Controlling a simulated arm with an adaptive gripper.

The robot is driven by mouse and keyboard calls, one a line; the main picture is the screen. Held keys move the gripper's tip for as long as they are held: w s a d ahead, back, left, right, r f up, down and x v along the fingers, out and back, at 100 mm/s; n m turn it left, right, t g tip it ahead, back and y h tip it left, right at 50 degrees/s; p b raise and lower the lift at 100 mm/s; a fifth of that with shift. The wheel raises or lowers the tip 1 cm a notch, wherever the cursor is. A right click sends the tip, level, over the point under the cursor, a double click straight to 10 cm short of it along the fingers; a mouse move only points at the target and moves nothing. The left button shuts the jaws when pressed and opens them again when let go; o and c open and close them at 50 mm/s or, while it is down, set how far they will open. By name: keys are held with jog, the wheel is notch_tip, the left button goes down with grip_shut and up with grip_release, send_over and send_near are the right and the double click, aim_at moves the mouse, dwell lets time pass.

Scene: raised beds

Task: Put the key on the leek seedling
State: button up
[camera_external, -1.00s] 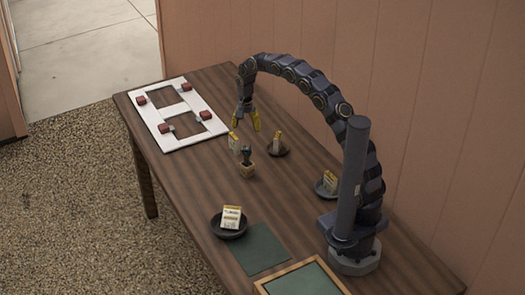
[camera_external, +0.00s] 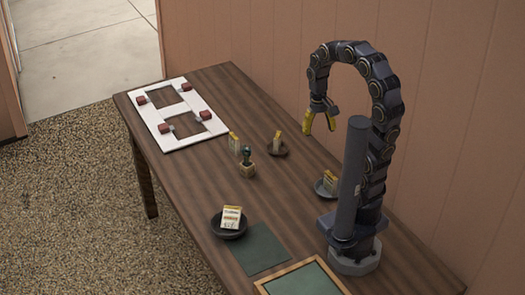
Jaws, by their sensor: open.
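My gripper (camera_external: 320,122), with yellow fingers, is open and empty. It hangs in the air above the back right part of the table, apart from everything on it. A small tan pot or block (camera_external: 248,170) with a dark upright piece (camera_external: 246,154) stands mid-table, lower left of my gripper in the picture; it may be a seedling. A pale yellow packet (camera_external: 234,142) stands just behind it. I cannot make out a key for certain. Several red pieces with small grey ends, one of them a red piece (camera_external: 185,87), sit on a white frame.
The white frame (camera_external: 206,104) lies at the table's far left end. Three dark dishes with packets stand about: a middle dish (camera_external: 283,152), a right dish (camera_external: 319,189) and a front dish (camera_external: 226,233). A green mat (camera_external: 262,252) and wood-edged board (camera_external: 303,281) lie in front.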

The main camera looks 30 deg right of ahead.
jog(key=s+f+n, duration=0.1)
jog(key=s+n, duration=0.2)
jog(key=s, duration=0.8)
jog(key=shift+s+d, duration=0.15)
jog(key=shift+d, duration=0.2)
dwell(0.3)
